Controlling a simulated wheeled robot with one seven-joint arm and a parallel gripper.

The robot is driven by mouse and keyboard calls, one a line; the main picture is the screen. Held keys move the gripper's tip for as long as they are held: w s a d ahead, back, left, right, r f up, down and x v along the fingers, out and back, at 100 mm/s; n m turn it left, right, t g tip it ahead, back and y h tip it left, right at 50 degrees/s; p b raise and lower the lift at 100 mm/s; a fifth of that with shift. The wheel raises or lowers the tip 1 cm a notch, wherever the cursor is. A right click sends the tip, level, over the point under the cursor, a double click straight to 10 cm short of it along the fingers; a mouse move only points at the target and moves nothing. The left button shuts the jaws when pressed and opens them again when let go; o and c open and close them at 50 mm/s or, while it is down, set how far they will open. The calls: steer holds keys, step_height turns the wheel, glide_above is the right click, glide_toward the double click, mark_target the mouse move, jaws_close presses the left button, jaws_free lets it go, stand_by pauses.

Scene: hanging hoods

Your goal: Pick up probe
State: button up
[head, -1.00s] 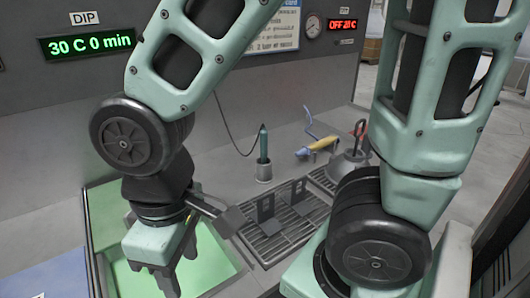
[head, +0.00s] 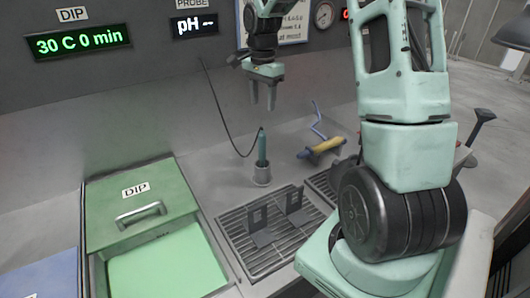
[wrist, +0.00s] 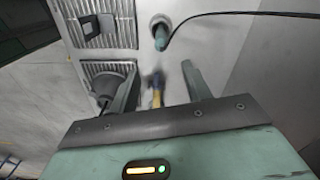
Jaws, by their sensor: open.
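The probe (head: 262,147) is a slim teal pen-like thing with a dark cable. It stands upright in a small grey cup (head: 262,174) on the counter, and it also shows in the wrist view (wrist: 160,38) at the top middle. My gripper (head: 263,104) is open and empty, fingers pointing down, above the probe and apart from it. In the wrist view its two fingers (wrist: 158,84) show with a gap between them, the probe lying beyond their tips.
A grated drain (head: 234,243) with two upright dark brackets lies in front of the cup. A yellow and blue tool (head: 327,146) lies to the right. The green DIP basin (head: 165,262) with its lid (head: 110,232) is at left. The wall carries displays.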

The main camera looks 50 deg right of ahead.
mark_target(263, 133)
step_height(263, 133, down, 11)
steer(key=p, duration=0.2)
steer(key=shift+f+p, duration=0.1)
steer(key=shift+p, duration=0.2)
steer(key=shift+w+f+p, duration=0.15)
steer(key=shift+f+p, duration=1)
steer(key=shift+f, duration=1.55)
jaws_close()
